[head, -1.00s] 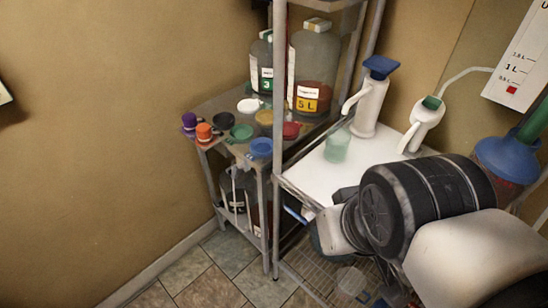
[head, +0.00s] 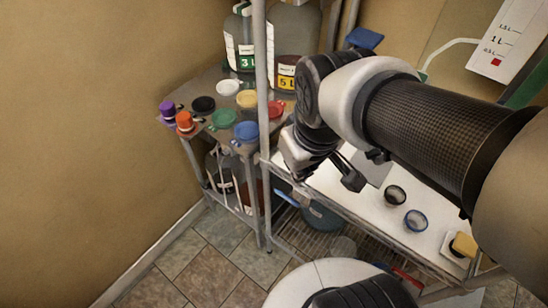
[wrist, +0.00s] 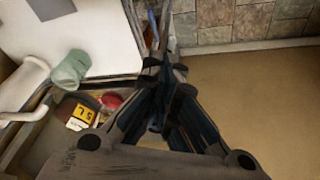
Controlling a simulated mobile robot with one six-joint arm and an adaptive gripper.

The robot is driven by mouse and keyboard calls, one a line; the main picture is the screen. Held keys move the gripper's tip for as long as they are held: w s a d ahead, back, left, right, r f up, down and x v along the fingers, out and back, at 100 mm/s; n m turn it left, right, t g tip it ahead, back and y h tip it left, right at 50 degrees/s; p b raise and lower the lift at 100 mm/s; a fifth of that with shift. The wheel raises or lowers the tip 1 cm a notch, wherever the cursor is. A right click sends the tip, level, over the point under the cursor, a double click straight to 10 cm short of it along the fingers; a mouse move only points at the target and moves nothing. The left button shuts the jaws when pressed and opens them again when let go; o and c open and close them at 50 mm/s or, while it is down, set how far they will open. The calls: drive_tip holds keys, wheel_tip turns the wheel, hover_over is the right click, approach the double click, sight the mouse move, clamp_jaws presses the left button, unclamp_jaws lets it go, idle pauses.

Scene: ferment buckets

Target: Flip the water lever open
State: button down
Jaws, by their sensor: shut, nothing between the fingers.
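A blue flat lever (head: 365,38) shows above my arm at the back of the shelf in the head view. The white tap body under it is hidden by my arm. In the wrist view a white tap spout (wrist: 24,84) is at the left edge, beside a translucent green cup (wrist: 70,70); its lever is not seen there. My gripper (head: 352,182) hangs over the left front part of the white shelf top, below and in front of the blue lever in the picture and apart from it. In the wrist view my gripper (wrist: 166,68) is shut and empty.
A metal post (head: 262,120) stands left of my arm. Jugs labelled 3 L (head: 240,45) and 5 L (head: 295,50) stand behind it. Colored lids (head: 223,118) lie on the left shelf.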

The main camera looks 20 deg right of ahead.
drive_tip(key=w+f+n+g+p, duration=0.1)
drive_tip(key=w+f+n+p, duration=0.15)
drive_tip(key=w, duration=0.25)
drive_tip(key=n+g+p, duration=0.2)
drive_tip(key=n+p, duration=0.1)
drive_tip(key=p, duration=0.1)
hover_over(279, 192)
wheel_tip(279, 192, down, 7)
drive_tip(key=shift+d+r+m, duration=0.1)
drive_tip(key=shift+m, duration=0.15)
drive_tip(key=shift+b, duration=0.3)
wheel_tip(279, 192, down, 14)
drive_tip(key=b, duration=0.4)
drive_tip(key=shift+b, duration=0.4)
